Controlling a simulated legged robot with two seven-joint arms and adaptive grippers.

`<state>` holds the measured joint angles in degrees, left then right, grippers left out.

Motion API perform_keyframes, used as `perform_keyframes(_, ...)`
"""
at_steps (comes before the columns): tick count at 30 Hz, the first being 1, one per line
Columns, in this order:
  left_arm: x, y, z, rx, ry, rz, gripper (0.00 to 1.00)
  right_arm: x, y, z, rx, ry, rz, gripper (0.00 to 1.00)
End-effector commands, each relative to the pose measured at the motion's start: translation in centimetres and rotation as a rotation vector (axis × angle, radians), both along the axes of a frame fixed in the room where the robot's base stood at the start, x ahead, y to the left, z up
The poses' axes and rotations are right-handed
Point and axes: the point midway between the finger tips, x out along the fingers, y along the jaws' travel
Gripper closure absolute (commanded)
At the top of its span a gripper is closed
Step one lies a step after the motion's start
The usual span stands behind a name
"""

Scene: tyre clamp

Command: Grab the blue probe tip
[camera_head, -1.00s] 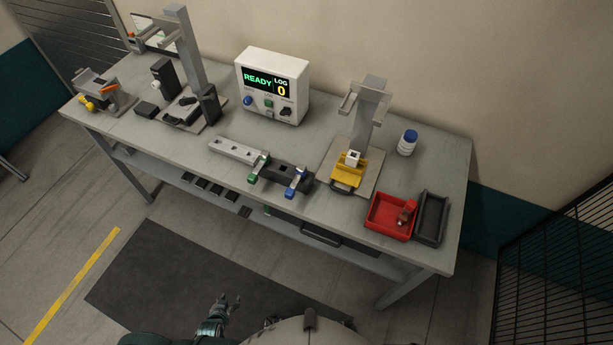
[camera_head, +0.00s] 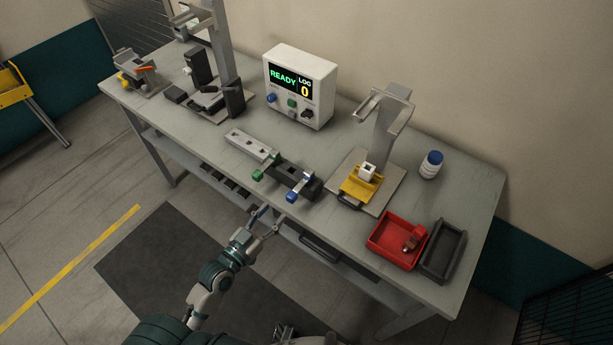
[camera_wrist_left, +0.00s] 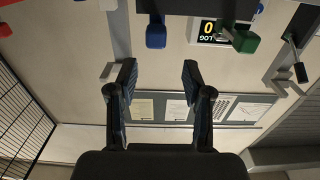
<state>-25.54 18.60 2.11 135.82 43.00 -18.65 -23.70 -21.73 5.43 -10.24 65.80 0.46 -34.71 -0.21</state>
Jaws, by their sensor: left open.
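The blue probe tip (camera_head: 291,197) sticks out over the front edge of the bench, at the right end of a dark holder (camera_head: 299,181). A green tip (camera_head: 258,174) sticks out at its left. My left gripper (camera_head: 266,221) is open and empty, in front of the bench edge and a little below and left of the blue tip, apart from it. In the left wrist view, which is upside down, the blue tip (camera_wrist_left: 155,37) lies beyond and between my open fingertips (camera_wrist_left: 160,78). A small dark part at the bottom of the head view may be my right gripper; its jaws are unclear.
A control box reading READY (camera_head: 299,88) stands behind the holder. A stand with a yellow cradle (camera_head: 360,186), a blue-capped bottle (camera_head: 431,165), a red tray (camera_head: 383,248) and a black tray (camera_head: 428,264) are to the right. The bench front edge lies beside my left gripper.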

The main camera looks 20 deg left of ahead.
Motion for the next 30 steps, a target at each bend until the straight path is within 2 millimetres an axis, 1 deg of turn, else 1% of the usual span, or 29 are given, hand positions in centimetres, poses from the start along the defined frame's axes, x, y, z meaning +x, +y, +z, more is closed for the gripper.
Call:
perform_keyframes(1, 1.3, -0.5, 0.4, -0.005, -0.006, 0.002, 0.5, -0.3, -0.2, -0.1, -0.001, 0.003, 0.001, 0.6)
perform_keyframes(3, 2.8, -1.1, 0.3, -0.006, -0.004, 0.002, 0.5, -0.8, -0.3, -0.4, -0.001, 0.005, 0.001, 0.6)
perform_keyframes(6, 4.5, -1.5, 0.2, -0.006, -0.002, 0.002, 0.5, -1.3, -0.3, -0.6, -0.003, 0.006, 0.003, 0.6)
perform_keyframes(9, 5.5, -1.7, 0.0, -0.004, 0.001, 0.001, 0.5, -1.5, -0.2, -0.7, -0.005, 0.007, 0.002, 0.6)
perform_keyframes(14, 6.6, -1.9, 0.0, -0.008, 0.002, 0.002, 0.5, -1.8, -0.2, -0.8, -0.006, 0.009, 0.002, 0.6)
perform_keyframes(18, 8.6, -2.9, 0.2, -0.008, 0.0, 0.002, 0.5, -2.7, -0.4, -1.2, -0.007, 0.015, 0.004, 0.6)
perform_keyframes(21, 10.0, -3.5, 0.1, -0.005, 0.001, 0.002, 0.5, -3.0, -0.5, -1.3, -0.006, 0.014, 0.004, 0.6)
perform_keyframes(25, 10.8, -4.0, 0.0, -0.002, 0.003, 0.001, 0.5, -3.2, -0.5, -1.5, -0.006, 0.016, 0.004, 0.6)
perform_keyframes(30, 10.7, -4.0, 0.0, -0.001, 0.003, 0.001, 0.5, -3.2, -0.6, -1.5, -0.006, 0.017, 0.005, 0.6)
